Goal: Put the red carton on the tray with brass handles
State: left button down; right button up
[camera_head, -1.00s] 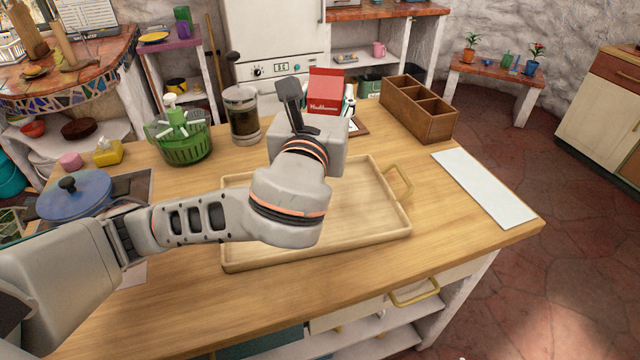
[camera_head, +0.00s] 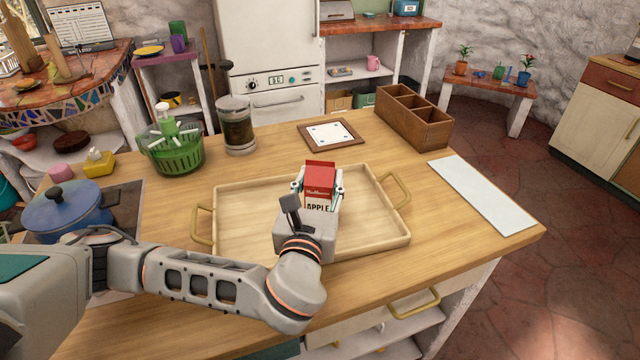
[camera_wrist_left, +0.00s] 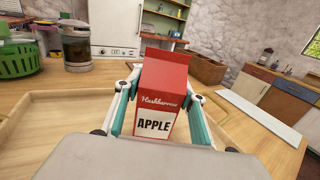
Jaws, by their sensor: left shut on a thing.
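The red carton (camera_head: 320,181), labelled APPLE, is upright over the middle of the wooden tray with brass handles (camera_head: 240,196). My left gripper (camera_head: 319,186) is shut on it, with a finger on each side. The carton also shows upright between the fingers in the left wrist view (camera_wrist_left: 162,95). The gripper hides the carton's lower end in the head view, so I cannot tell whether it touches the tray floor. The tray lies flat on the counter, with one brass handle at its left and one at its right. My right gripper is not in view.
A framed white tile (camera_head: 332,134) and a wooden divided box (camera_head: 413,117) are behind the tray. A glass jar (camera_head: 237,126), green basket (camera_head: 171,150) and blue pot (camera_head: 67,209) stand to the left. A white board (camera_head: 483,194) lies at the right.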

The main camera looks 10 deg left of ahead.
pick_arm(q)
jog(key=shift+f, duration=0.2)
jog(key=shift+f, duration=0.1)
jog(key=c, duration=1.3)
grip_release()
jog(key=shift+f, duration=0.1)
jog(key=shift+o, duration=0.2)
